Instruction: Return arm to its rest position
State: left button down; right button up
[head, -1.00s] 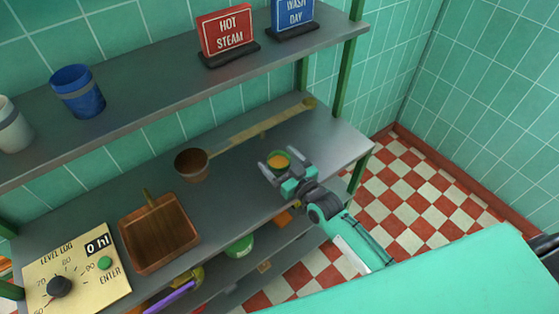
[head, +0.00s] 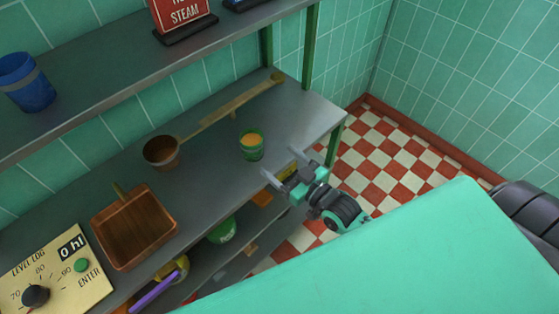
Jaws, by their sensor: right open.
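My right gripper (head: 282,168) is open and empty in the head view, near the front edge of the metal shelf. It is apart from the green cup with orange contents (head: 251,145), which stands upright on the shelf to its upper left. My left gripper is not in view.
On the same metal shelf (head: 210,180) are a brown pot (head: 162,153), a long wooden-coloured stick (head: 230,108), a copper tray (head: 134,228) and a level log panel (head: 55,272). A blue cup (head: 26,82) and a red sign (head: 182,15) stand on the upper shelf. The checkered floor (head: 385,150) at right is clear.

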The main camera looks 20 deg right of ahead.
dwell(0.4)
jog(key=s+d+f+m+g+h, duration=0.1)
jog(key=s+f+g+h, duration=0.2)
jog(key=s+g, duration=0.5)
jog(key=s+d+f+m+g+h, duration=0.1)
jog(key=s+d+f+g+h, duration=0.3)
jog(key=s, duration=0.7)
notch_tip(320, 180, down, 29)
jog(key=a+g+y, duration=0.1)
jog(key=a+g, duration=0.2)
jog(key=s+d+f, duration=0.2)
jog(key=s+f, duration=0.8)
jog(key=s+d+f+g, duration=0.1)
jog(key=s+d+f, duration=0.1)
jog(key=s+f, duration=0.8)
jog(key=shift+f, duration=0.45)
